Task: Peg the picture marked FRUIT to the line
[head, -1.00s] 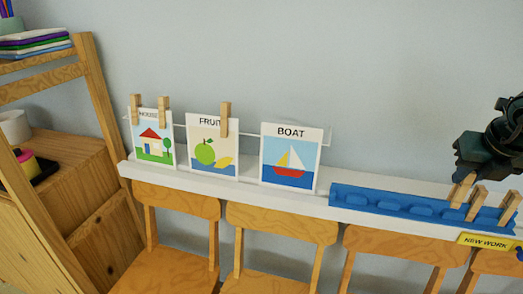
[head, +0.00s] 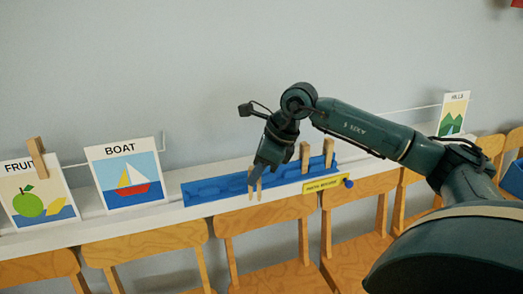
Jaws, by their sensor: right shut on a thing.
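The FRUIT picture (head: 40,205), with a green apple and a yellow lemon, stands upright at the far left of the head view, its left edge close to the frame border. One wooden peg (head: 37,158) is on its upper right part. The thin pale line (head: 405,107) shows at the right beside the HILLS picture. My right gripper (head: 257,172) points down at the blue peg holder (head: 215,188), shut on a wooden peg (head: 254,187) whose legs hang down. Two other pegs (head: 305,157) stand in the holder to the right. My left gripper is out of view.
The BOAT picture (head: 124,176) stands between FRUIT and the blue holder on the white ledge (head: 160,215). The HILLS picture (head: 453,114) is at the far right. A yellow label (head: 325,184) is at the holder's front. Wooden chairs (head: 150,245) line the front of the ledge.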

